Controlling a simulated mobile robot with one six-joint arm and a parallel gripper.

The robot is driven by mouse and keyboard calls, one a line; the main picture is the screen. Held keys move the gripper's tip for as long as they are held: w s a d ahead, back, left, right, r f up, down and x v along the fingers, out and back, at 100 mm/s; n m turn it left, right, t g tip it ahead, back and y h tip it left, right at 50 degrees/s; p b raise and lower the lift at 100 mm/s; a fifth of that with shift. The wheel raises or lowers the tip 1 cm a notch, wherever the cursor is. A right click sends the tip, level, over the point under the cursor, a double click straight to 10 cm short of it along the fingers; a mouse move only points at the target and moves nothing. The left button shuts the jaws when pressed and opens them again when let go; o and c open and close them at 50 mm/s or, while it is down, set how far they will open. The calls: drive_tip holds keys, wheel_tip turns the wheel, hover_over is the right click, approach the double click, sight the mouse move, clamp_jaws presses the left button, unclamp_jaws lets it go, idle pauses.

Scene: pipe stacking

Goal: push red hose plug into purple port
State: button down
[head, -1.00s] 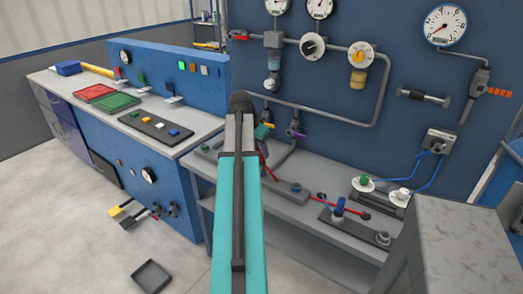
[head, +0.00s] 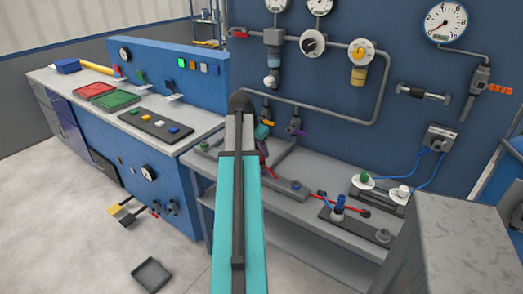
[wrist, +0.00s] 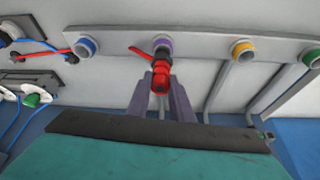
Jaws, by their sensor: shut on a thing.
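The red hose plug (wrist: 160,76) is between the two fingers of my gripper (wrist: 160,92) in the wrist view. The jaws are shut on it. The purple port (wrist: 162,42) sits on a grey bar, directly beyond the plug. The plug's dark front end lines up with the port's ring and is at or against it; I cannot tell how deep it sits. A short red piece (wrist: 141,53) sticks out to the left of the plug. In the head view my arm hides the purple port and most of the gripper.
On the same bar (wrist: 200,44) are a blue port (wrist: 86,46) to the left, and a yellow port (wrist: 241,48) and a green port (wrist: 312,57) to the right. A red hose (wrist: 42,53) lies at the left. Grey pipes run below the bar at right.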

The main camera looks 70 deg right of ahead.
drive_tip(key=shift+f+b, duration=0.3)
drive_tip(key=shift+f, duration=0.7)
idle(0.6)
drive_tip(key=c, duration=1.5)
unclamp_jaws()
drive_tip(key=shift+r, duration=0.2)
drive_tip(key=shift+b+v, duration=0.7)
drive_tip(key=shift+v, duration=6.1)
